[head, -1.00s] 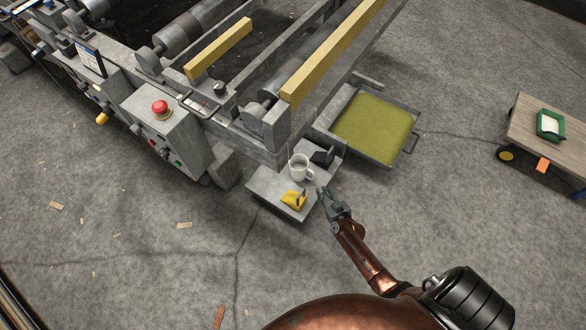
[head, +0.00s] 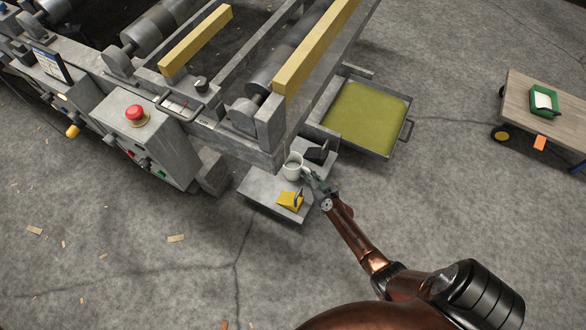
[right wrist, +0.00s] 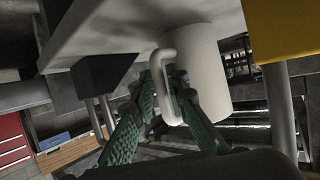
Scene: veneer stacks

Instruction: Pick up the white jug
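The white jug (head: 293,166) stands upright on a small grey shelf (head: 258,184) beside the machine, its handle toward the lower right. In the right wrist view, which looks tilted over, the jug (right wrist: 204,65) fills the centre. My right gripper (head: 308,177) is at the handle side of the jug. In the right wrist view its green fingers (right wrist: 165,80) lie on either side of the handle and look open; whether they touch it is unclear. The far finger is partly hidden by the handle. My left gripper is not in view.
A yellow item (head: 287,200) lies on the shelf in front of the jug, and a dark block (head: 318,151) stands close behind it. The machine frame (head: 268,150) overhangs nearby. A tray with green contents (head: 366,118) is behind. Floor right of my arm is clear.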

